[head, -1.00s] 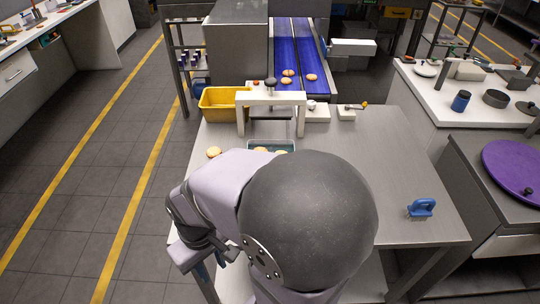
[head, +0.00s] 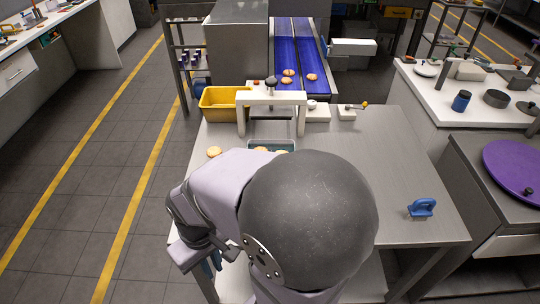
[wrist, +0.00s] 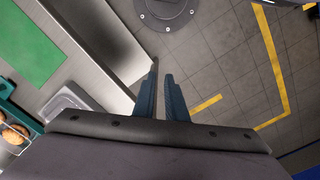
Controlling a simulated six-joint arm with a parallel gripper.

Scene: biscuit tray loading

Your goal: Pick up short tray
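A teal tray (head: 285,146) with biscuits shows in the head view beyond my arm, which hides much of it. A teal tray with biscuits also shows at the left edge of the wrist view (wrist: 6,108), cut off by the frame. I cannot tell whether it is the short tray. My gripper's dark blue fingers (wrist: 161,75) point down over the floor beside the table's edge. A narrow gap shows between them and they hold nothing. In the head view they are partly hidden behind my arm (head: 213,264).
A small grey metal dish (wrist: 72,101) and a green mat (wrist: 25,42) lie at the left in the wrist view. A white press frame (head: 270,98), a yellow bin (head: 222,111) and the blue conveyor (head: 287,45) stand beyond. The table's right side is mostly clear, with a blue-handled tool (head: 421,208).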

